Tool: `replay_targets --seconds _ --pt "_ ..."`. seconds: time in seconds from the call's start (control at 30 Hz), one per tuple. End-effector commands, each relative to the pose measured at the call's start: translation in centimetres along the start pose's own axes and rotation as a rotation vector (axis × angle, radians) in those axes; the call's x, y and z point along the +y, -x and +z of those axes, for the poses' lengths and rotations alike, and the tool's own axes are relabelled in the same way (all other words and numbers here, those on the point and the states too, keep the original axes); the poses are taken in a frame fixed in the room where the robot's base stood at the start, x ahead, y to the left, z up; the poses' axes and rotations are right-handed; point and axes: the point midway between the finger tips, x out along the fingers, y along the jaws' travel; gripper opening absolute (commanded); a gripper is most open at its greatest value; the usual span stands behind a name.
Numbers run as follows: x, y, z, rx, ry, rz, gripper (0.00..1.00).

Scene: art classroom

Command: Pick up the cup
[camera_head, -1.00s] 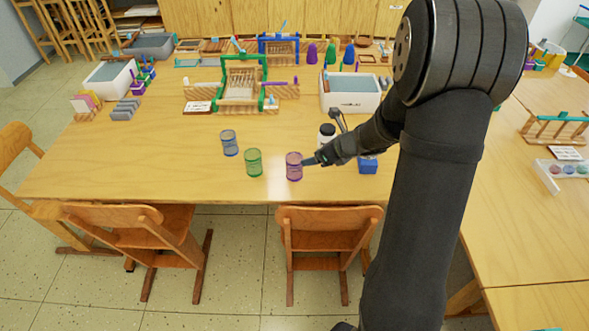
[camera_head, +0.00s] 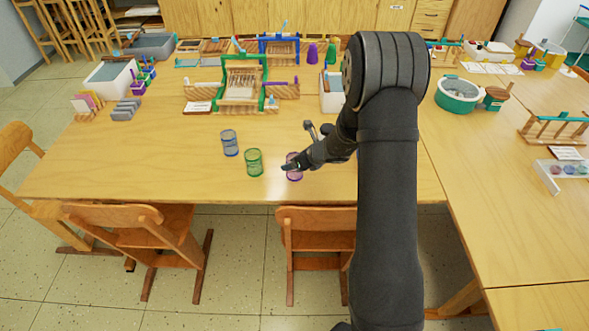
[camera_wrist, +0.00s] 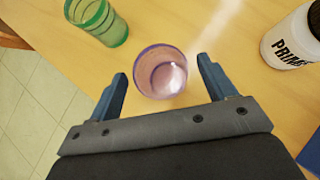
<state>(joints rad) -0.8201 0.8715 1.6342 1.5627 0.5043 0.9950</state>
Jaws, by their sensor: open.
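Three see-through cups stand on the wooden table: a blue cup (camera_head: 229,143), a green cup (camera_head: 253,162) and a purple cup (camera_head: 294,173). My gripper (camera_head: 288,167) is over the purple cup and hides part of it in the head view. In the wrist view, the purple cup (camera_wrist: 160,72) is seen from above, its open rim just beyond and between the tips of my open gripper (camera_wrist: 163,75). The fingers look apart from it, and nothing is held. The green cup (camera_wrist: 98,22) shows at upper left there.
A white bottle with black lettering (camera_wrist: 292,38) stands to the right in the wrist view, with a blue object (camera_wrist: 310,152) below it. A green-framed loom (camera_head: 243,85) stands farther back. Chairs (camera_head: 318,225) are at the table's front edge.

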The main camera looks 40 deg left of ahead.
Motion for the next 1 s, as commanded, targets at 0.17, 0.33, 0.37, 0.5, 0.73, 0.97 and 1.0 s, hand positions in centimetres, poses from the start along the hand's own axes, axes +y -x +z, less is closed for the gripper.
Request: replay_targets --seconds 0.17,0.33,0.37,0.5,0.73,0.97,1.0 --pt "-0.1 -2.6 -0.1 0.002 -0.001 0.002 0.77" --pt "-0.1 -3.8 -0.1 0.001 0.000 0.002 0.77" --pt "-0.1 -3.9 -0.1 0.001 0.000 0.002 0.77" --pt "-0.1 -3.9 0.0 0.001 0.000 0.001 0.77" --pt "-0.1 -3.9 -0.1 0.001 0.000 0.001 0.45" --pt "-0.1 -3.9 -0.1 0.001 0.000 0.001 0.29" --pt "-0.1 -3.9 -0.1 0.001 0.000 0.001 0.29"
